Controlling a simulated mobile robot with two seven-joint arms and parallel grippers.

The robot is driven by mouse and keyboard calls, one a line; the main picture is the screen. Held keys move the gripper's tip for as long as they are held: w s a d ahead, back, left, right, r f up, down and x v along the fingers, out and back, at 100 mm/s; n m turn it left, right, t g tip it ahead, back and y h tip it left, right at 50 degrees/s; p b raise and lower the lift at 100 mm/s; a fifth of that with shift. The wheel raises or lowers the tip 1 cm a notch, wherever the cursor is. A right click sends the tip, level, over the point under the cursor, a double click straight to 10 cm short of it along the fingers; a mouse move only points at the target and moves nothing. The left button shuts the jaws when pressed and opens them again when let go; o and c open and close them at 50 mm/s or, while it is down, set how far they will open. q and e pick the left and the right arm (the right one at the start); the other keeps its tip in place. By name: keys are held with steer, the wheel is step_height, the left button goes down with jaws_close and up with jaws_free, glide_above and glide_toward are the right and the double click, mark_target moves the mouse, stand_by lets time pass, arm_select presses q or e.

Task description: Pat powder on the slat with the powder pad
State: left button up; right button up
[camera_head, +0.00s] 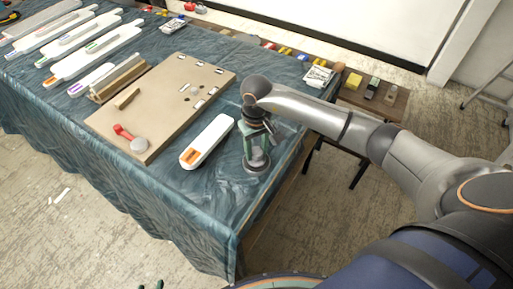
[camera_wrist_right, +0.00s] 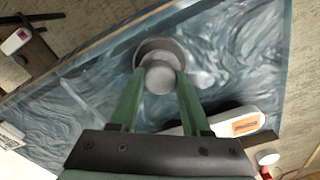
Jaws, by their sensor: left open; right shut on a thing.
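The powder pad (camera_head: 257,167) looks like a grey round disc with a knob on top. My right gripper (camera_head: 257,150) is shut on its knob, and the pad is upright at or just above the cloth; I cannot tell if it touches. In the right wrist view the pad (camera_wrist_right: 158,48) shows between the green fingers (camera_wrist_right: 158,82). A white slat (camera_head: 212,138) with an orange patch lies just left of the pad, apart from it. It also shows in the right wrist view (camera_wrist_right: 215,124).
A tan board (camera_head: 165,100) lies left of the slat, with a red-handled tool (camera_head: 130,138) on it. Several more white slats (camera_head: 95,53) lie at the far left. A small side table (camera_head: 372,98) with blocks stands beyond the blue-clothed table (camera_head: 200,205). The front cloth is clear.

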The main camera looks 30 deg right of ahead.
mark_target(256, 151)
steer(key=shift+f+b, duration=0.55)
stand_by(0.7)
steer(key=shift+s+f+b, duration=0.1)
steer(key=shift+b, duration=0.2)
stand_by(1.5)
steer(key=shift+r+p, duration=1.8)
steer(key=shift+r, duration=1.8)
steer(key=s+a+r, duration=0.3)
steer(key=s+r, duration=0.6)
steer(key=r, duration=0.2)
